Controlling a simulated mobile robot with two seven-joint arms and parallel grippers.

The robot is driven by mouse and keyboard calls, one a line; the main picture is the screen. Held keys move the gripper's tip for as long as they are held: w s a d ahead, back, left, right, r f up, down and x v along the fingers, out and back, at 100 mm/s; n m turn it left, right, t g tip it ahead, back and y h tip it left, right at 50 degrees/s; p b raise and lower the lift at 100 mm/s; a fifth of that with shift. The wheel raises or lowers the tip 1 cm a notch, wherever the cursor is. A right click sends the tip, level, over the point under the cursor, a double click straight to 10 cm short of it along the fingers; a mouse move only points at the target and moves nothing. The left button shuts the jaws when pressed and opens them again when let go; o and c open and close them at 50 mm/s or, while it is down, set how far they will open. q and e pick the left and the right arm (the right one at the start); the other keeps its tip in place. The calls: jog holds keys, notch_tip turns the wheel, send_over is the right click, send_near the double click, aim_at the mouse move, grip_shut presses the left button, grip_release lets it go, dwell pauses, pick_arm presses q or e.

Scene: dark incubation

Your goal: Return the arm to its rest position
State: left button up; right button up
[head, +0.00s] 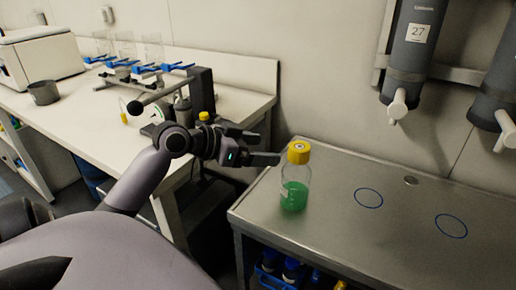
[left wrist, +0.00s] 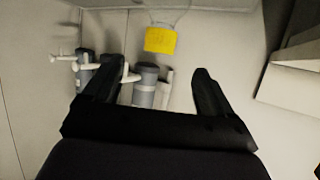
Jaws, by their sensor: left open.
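My left gripper (head: 264,147) is open and empty, just left of the bottle's yellow cap in the head view. A clear glass bottle (head: 294,192) with green liquid and a yellow cap (head: 299,152) stands upright on the steel bench. In the left wrist view, the cap (left wrist: 160,40) lies beyond the open fingertips (left wrist: 158,68), not between them. The bottle's clear glass shows above the cap there. My left arm reaches in from the lower left of the head view. My right gripper is not in view.
The steel bench (head: 325,228) has two blue circles (head: 369,198) with free room around them. Wall dispensers (head: 413,50) hang above it. The white bench (head: 90,130) at left holds a metal pot (head: 43,92) and a rack with blue clamps (head: 135,68). A gap separates the benches.

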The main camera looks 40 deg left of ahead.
pick_arm(q)
jog(key=shift+f, duration=0.1)
dwell(0.5)
jog(key=s+d+f+g+y, duration=0.1)
jog(key=s+d+f+g, duration=0.15)
jog(key=f, duration=0.25)
jog(key=s+d+f+g, duration=0.1)
jog(key=s+d+f, duration=0.3)
jog(key=f, duration=0.2)
jog(key=s+d+f+g+y, duration=0.1)
jog(key=s+d+f+g, duration=0.15)
jog(key=f, duration=0.25)
jog(key=s+d+f+n+g+y, duration=0.1)
jog(key=s+d+f+g, duration=0.15)
jog(key=s, duration=0.35)
jog(key=s+d+f+n+g+y, duration=0.1)
jog(key=s+d+f, duration=0.25)
jog(key=s, duration=0.35)
jog(key=w+d+f+t+h+p, duration=0.1)
jog(key=w+d+f+t+p, duration=0.1)
jog(key=w+t+p, duration=0.4)
jog(key=shift+d+f+t+h, duration=0.3)
jog(key=shift+d+f+t, duration=0.1)
jog(key=shift+d+t, duration=0.15)
jog(key=shift+w, duration=0.15)
